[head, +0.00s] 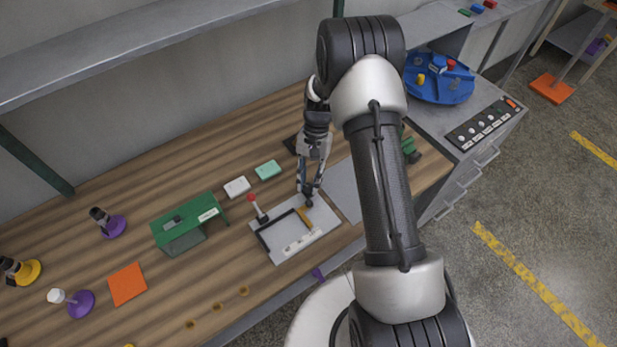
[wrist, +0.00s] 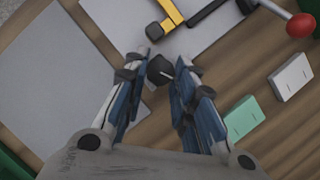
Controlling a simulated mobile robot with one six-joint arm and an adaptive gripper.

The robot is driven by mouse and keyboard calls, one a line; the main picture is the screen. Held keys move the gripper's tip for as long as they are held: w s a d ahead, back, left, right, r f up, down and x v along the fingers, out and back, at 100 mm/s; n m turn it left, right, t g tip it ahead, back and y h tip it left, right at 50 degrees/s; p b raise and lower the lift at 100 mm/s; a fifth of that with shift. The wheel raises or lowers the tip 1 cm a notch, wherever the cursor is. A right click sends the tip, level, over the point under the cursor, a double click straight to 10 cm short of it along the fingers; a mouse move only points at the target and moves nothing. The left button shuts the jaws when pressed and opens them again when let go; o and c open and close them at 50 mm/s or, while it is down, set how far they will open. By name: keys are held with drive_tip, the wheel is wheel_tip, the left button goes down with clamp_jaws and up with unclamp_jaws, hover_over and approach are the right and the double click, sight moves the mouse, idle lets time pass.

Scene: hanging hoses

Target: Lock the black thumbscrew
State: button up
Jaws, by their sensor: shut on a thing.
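The black thumbscrew (head: 308,204) is at the upper right of a light grey plate (head: 318,233) on the wooden bench. In the wrist view the thumbscrew (wrist: 159,69) is a dark faceted knob with a small pale mark. My gripper (head: 308,192) points down at it. In the wrist view my gripper (wrist: 161,72) has its fingertips on either side of the knob, shut on it. A yellow bar (head: 304,216) lies close by on the plate; the bar (wrist: 171,12) also shows in the wrist view. The thumbscrew's lower part is hidden.
A red-knobbed lever (head: 253,200) stands at the plate's left corner. White (head: 237,187) and mint (head: 268,170) blocks lie behind. A green bracket (head: 187,226) stands left. A bare grey sheet (wrist: 55,85) lies beside the plate. My arm hides part of the bench.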

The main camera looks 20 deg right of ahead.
drive_tip(key=m, duration=0.2)
drive_tip(key=m+t+y+p, duration=0.1)
drive_tip(key=m, duration=0.1)
drive_tip(key=shift+s+d+m+t, duration=0.15)
drive_tip(key=shift+s+m+t, duration=0.05)
drive_tip(key=shift+m+t, duration=0.1)
idle(0.5)
drive_tip(key=o, duration=1.1)
drive_tip(key=shift+c, duration=0.2)
drive_tip(key=v, duration=1.2)
